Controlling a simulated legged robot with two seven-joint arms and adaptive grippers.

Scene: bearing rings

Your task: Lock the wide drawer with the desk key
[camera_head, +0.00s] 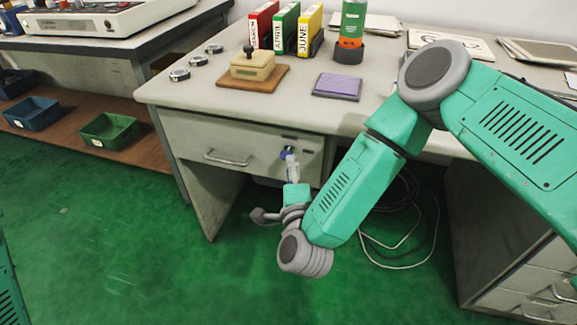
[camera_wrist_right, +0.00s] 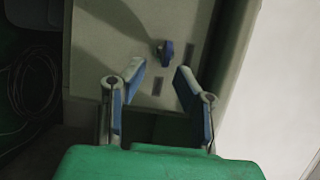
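The wide drawer (camera_head: 205,145) is under the left part of the desk and looks closed, with a metal bar handle (camera_head: 228,158). A key with a blue head (camera_wrist_right: 165,52) sits at the lock on the drawer front, right of the handle. My right gripper (camera_head: 289,155) is in front of the lock and partly covers it in the head view. In the right wrist view its two blue-padded fingers (camera_wrist_right: 160,75) are apart, with the key just beyond and between the tips, not gripped. My left gripper is out of view.
On the desk top (camera_head: 230,102) are a stamp on a wooden board (camera_head: 253,75), a purple pad (camera_head: 338,86), binders (camera_head: 286,27) and small round metal items (camera_head: 197,60). Cables (camera_head: 405,240) lie under the desk. Green (camera_head: 108,130) and blue (camera_head: 33,113) bins stand on a low shelf at left.

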